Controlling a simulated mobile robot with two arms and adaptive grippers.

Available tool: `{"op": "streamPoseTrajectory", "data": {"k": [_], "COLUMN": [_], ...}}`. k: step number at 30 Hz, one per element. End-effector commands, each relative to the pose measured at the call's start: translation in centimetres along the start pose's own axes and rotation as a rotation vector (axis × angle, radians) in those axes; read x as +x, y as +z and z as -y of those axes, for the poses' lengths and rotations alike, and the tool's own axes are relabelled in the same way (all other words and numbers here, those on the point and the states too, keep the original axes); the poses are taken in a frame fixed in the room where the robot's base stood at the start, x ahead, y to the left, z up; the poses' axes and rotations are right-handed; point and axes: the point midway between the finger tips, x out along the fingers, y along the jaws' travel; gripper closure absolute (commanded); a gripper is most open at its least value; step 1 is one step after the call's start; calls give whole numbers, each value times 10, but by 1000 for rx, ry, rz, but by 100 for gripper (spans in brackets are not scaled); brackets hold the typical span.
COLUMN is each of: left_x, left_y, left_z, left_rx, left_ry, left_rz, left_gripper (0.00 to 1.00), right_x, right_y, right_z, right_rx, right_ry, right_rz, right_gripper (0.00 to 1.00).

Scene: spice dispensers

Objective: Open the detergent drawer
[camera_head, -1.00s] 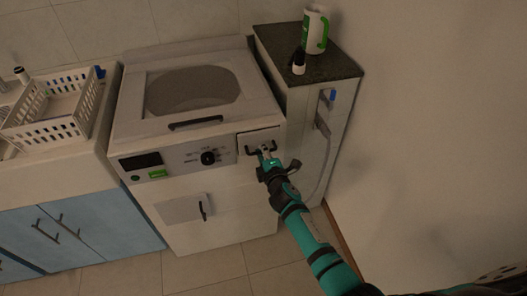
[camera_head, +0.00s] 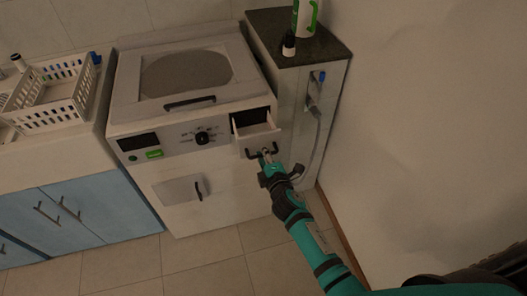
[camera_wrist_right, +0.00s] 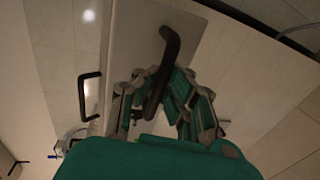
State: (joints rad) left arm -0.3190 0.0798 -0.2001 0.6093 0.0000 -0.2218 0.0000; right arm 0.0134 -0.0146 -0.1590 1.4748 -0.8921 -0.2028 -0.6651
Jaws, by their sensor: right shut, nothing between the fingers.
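The detergent drawer (camera_head: 260,139) is at the upper right of the white washing machine's front (camera_head: 230,170). It is pulled out, and its dark inside shows behind the front panel. Its black bar handle (camera_head: 274,149) is on the drawer front; it also shows in the right wrist view as a curved black bar (camera_wrist_right: 171,45). My right gripper (camera_head: 266,156) is at this handle, with its fingers shut. In the right wrist view, the fingers (camera_wrist_right: 153,83) are on both sides of the handle's lower part, partly hiding it. My left gripper is out of view.
A dark-topped cabinet (camera_head: 296,80) stands right of the machine, with a small dark bottle (camera_head: 289,45) and a white-green container (camera_head: 304,18) on top. A white basket (camera_head: 50,104) is on the left counter. The floor in front is clear.

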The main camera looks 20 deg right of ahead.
Motion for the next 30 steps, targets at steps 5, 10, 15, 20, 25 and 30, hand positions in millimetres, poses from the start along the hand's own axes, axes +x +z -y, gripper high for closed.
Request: {"op": "streamPoseTrajectory", "data": {"k": [5,10,15,20,25,30], "left_x": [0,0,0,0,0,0], "left_y": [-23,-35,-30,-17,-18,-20], "left_z": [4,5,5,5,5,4], "left_rx": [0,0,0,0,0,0], "left_ry": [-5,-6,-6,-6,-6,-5], "left_rz": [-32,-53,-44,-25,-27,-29], "left_gripper": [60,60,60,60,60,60], "right_x": [0,0,0,0,-13,-48], "right_y": [0,0,0,0,0,0], "right_z": [1,0,0,0,2,2], "right_rx": [1,1,0,0,-2,0], "right_ry": [-2,-1,-1,-1,-2,-3], "right_rz": [0,0,0,0,0,-1], "right_gripper": [99,77,66,66,66,66]}}
